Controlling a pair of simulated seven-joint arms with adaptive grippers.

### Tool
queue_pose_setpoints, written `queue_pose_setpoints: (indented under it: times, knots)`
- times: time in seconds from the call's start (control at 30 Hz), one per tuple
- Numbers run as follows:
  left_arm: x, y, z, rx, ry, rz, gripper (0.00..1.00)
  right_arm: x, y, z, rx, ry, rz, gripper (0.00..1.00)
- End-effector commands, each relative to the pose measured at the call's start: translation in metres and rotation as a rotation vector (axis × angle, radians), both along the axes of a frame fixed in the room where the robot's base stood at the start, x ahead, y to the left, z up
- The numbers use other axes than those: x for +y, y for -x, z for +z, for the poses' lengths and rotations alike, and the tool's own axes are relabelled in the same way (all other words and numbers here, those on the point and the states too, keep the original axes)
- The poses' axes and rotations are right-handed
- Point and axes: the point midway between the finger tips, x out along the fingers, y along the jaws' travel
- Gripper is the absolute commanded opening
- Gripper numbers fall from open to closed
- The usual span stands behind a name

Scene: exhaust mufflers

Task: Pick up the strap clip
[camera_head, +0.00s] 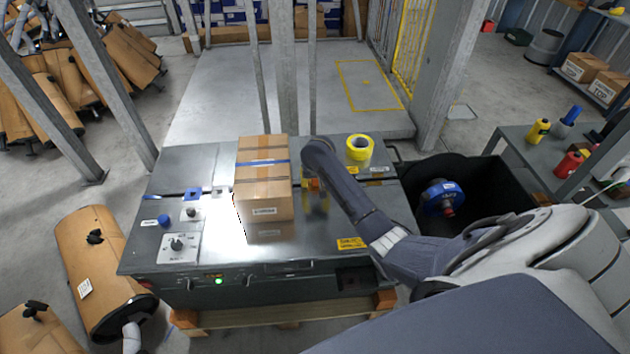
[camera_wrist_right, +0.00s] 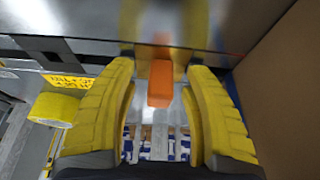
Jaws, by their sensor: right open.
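A small orange block (camera_wrist_right: 160,84), which looks like the strap clip, shows in the right wrist view between the yellow fingers of my right gripper (camera_wrist_right: 162,78). There are gaps on both sides of it. In the head view my right gripper (camera_head: 309,186) is low over the metal bench top, just right of the strapped carton (camera_head: 263,188), and an orange patch of the clip (camera_head: 315,184) shows at its fingers. The right gripper is open and not closed on the clip. The clip's base is hard to see. My left gripper is not in view.
The carton stands close beside the gripper, with a blue strap across its top. A yellow tape roll (camera_head: 360,147) lies toward the bench's back right. A control panel (camera_head: 178,247) is at front left. A dark bin (camera_head: 490,180) holding a blue reel (camera_head: 442,197) stands right of the bench.

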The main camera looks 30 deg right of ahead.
Motion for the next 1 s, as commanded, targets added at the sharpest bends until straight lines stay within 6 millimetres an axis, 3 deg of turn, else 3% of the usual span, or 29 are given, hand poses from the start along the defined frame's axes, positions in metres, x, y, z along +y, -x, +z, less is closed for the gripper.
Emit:
queue_pose_setpoints:
  times: [0.07,0.47,0.83,1.0]
  knots:
    - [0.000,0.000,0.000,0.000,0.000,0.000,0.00,0.000,0.000,0.000,0.000,0.000,0.000,0.47]
    - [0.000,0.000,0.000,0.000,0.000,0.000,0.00,0.000,0.000,0.000,0.000,0.000,0.000,0.00]
    - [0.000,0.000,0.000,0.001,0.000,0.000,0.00,0.000,0.000,0.002,0.000,-0.001,0.000,0.00]
    - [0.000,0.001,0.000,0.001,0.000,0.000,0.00,0.001,-0.001,0.017,-0.003,-0.002,0.000,0.00]
